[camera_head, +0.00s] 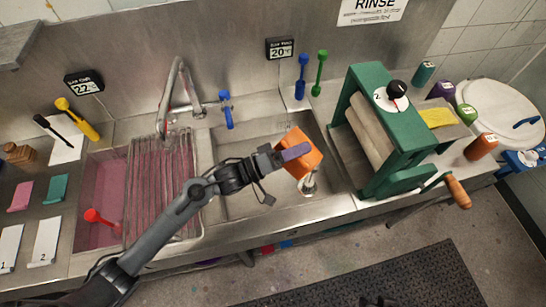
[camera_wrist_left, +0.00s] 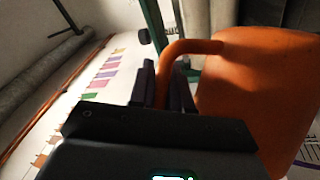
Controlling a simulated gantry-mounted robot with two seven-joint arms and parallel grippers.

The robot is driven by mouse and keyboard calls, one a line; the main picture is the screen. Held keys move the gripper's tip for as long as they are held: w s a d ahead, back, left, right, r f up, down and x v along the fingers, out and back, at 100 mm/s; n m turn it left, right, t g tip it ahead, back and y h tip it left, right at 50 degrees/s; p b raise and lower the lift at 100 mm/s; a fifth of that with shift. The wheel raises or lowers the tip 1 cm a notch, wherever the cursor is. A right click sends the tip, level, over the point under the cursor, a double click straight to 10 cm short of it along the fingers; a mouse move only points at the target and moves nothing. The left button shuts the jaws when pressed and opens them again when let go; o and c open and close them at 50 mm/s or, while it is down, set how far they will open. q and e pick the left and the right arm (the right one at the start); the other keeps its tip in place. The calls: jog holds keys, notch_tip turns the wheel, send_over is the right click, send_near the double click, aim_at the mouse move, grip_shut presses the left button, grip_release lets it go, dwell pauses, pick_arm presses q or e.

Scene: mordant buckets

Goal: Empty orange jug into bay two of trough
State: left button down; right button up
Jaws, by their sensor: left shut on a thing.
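The orange jug (camera_head: 303,147) is in my left gripper (camera_head: 283,154), held above the right-hand bay of the steel trough (camera_head: 238,190). It looks tilted in the head view. In the left wrist view the jug's body (camera_wrist_left: 262,95) fills the right side, and its curved handle (camera_wrist_left: 185,47) runs between the fingers of my left gripper (camera_wrist_left: 163,88). The inside of the jug is hidden. A pale shiny patch (camera_head: 309,184) shows just below the jug; I cannot tell whether it is liquid or a fitting. My right gripper is not in view.
The left bay (camera_head: 103,185) holds pink liquid and a red-ended tool (camera_head: 93,215), with a ribbed rack (camera_head: 160,185) beside it. A faucet (camera_head: 180,85) stands behind. A green roller press (camera_head: 385,125) stands close right of the jug. Blue and green tools hang at the back wall.

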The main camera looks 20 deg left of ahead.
pick_arm(q)
jog(key=shift+w+a+b, duration=0.15)
jog(key=shift+a+b, duration=0.15)
jog(key=shift+a, duration=0.05)
jog(key=shift+w+a+n+t+b, duration=0.3)
jog(key=shift+a+n+t+b, duration=0.1)
jog(key=shift+a+n+b, duration=0.25)
dwell(0.6)
jog(key=shift+w+a+h+b, duration=0.1)
jog(key=shift+a+h+b, duration=0.2)
jog(key=shift+a+b, duration=0.05)
jog(key=shift+w+a+f+n+t+p, duration=0.15)
jog(key=shift+w+a+n+t+p, duration=0.1)
jog(key=shift+a+n+t+p, duration=0.35)
dwell(0.8)
jog(key=shift+a+n, duration=0.15)
jog(key=shift+n, duration=0.2)
jog(key=shift+w+a+f+n, duration=0.1)
jog(key=shift+a+f+n, duration=0.05)
jog(key=shift+a+n, duration=0.15)
